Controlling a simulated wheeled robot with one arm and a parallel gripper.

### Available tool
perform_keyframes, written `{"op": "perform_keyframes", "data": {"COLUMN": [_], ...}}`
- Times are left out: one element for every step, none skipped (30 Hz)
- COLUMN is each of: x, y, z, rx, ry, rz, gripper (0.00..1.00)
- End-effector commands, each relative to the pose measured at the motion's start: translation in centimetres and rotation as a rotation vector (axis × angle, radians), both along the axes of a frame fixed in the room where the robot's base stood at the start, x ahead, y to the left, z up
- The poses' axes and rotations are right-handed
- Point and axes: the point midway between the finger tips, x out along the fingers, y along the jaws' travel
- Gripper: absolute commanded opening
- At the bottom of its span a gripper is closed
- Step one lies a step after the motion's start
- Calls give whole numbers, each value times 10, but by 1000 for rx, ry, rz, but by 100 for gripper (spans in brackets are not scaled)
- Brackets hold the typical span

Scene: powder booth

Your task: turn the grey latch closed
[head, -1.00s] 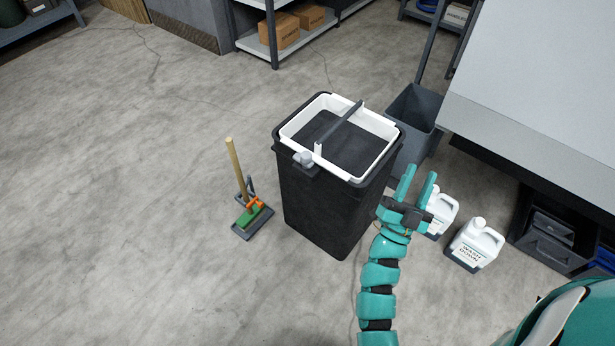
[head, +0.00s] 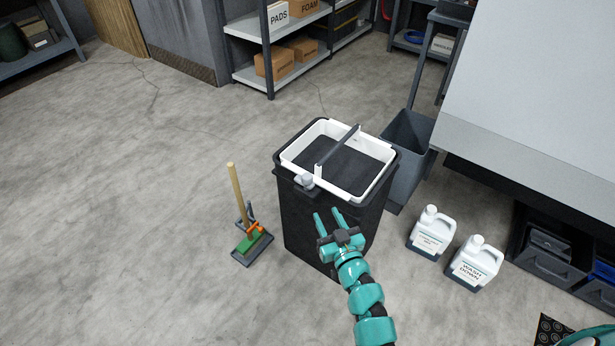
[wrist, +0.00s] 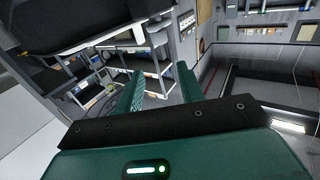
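The grey latch (head: 304,181) is a small light-grey knob at the front left corner of a black bin (head: 305,224). A white frame (head: 368,192) sits in the bin's top, with a dark bar (head: 338,146) raised across it. My gripper (head: 329,218) is in front of the bin, below and to the right of the latch and apart from it. Its two teal fingers are spread with nothing between them. In the wrist view the fingers (wrist: 160,92) are also apart and empty. I cannot make out the latch in the wrist view.
Two white jugs, one a wash down jug (head: 474,262), stand to the right. A grey bin (head: 410,150) and a large pale panel (head: 545,90) are behind right.

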Motion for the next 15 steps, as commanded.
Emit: {"op": "perform_keyframes", "data": {"x": [7,11,17,22,26,31,35,39,45,50,54,59,63,67,72], "y": [3,4,7,8,9,11,13,14,17,18,20,22,23,25,27], "z": [1,1,2,2,2,2,2,2,2,2,2,2,2,2,2], "rx": [3,4,4,3,3,4,3,3,2,3,4,4,4,4,4], "ry": [0,0,-1,-2,-2,-2,-1,-1,0,0,-1,-1,-1,-1,0], "rz": [0,0,1,0,0,0,0,0,1,1,0,0,0,0,1], "gripper": [38,38,38,38,38,38,38,38,38,38,38,38,38,38,38]}}
